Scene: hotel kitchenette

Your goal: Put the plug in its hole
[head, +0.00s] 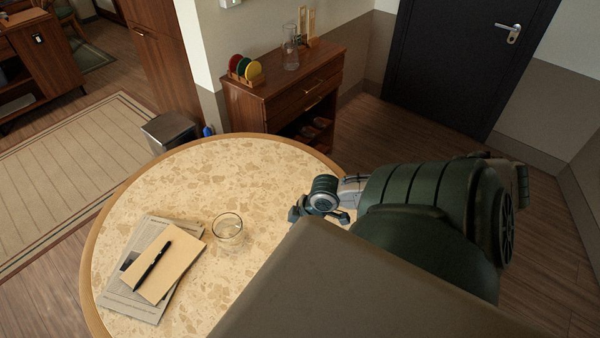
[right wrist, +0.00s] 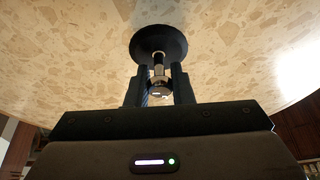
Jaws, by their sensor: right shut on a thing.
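The plug (right wrist: 158,42), a dark round disc with a short metal stem, shows in the right wrist view. My right gripper (right wrist: 159,84) is shut on its stem, one dark finger on each side. The disc lies beyond the fingertips, against the speckled tabletop (right wrist: 70,60); I cannot tell whether it touches the table. In the head view my right arm reaches in from the right to the right part of the round table (head: 255,175), and the plug cannot be made out there. No hole shows in either view. My left gripper is out of view.
A clear glass (head: 228,232) stands on the table. Left of it lie a newspaper (head: 150,305), a tan notebook or envelope (head: 150,264) and a black pen (head: 152,266). A wooden cabinet (head: 290,98) stands behind the table. The table's far part is bare.

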